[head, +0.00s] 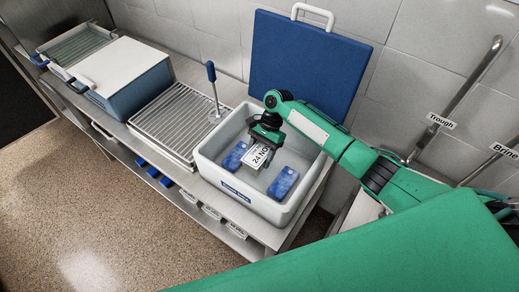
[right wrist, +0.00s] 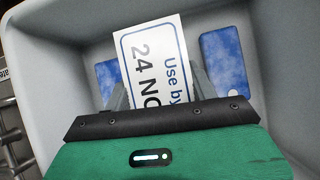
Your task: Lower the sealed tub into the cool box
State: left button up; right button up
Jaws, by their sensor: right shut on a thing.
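The cool box (head: 237,195) is a pale open box on the metal counter. It shows as grey walls in the right wrist view (right wrist: 270,30). Two blue ice packs (head: 283,182) (right wrist: 224,62) lie inside, apart from each other. My right gripper (head: 264,136) reaches into the box between them, shut on the sealed tub. The tub shows mainly as its white label (head: 259,156) (right wrist: 152,65), reading "Use by 24 NO…". The gripper hides much of the tub, and I cannot tell whether it touches the box floor. My left gripper is not in view.
A blue lid-like panel (head: 307,65) with a white handle leans on the wall behind the box. Left of the box are a wire rack (head: 172,122), a blue-handled tool (head: 212,85) and a white-topped blue box (head: 125,68). Wall rails are labelled "Trough" (head: 441,121) and "Brine" (head: 504,151).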

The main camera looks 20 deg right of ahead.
jog(key=shift+f+b, duration=1)
jog(key=shift+f, duration=2.2)
jog(key=o, duration=1.6)
jog(key=shift+r, duration=0.1)
notch_tip(320, 180, up, 5)
jog(key=p, duration=0.6)
jog(key=shift+r, duration=4.9)
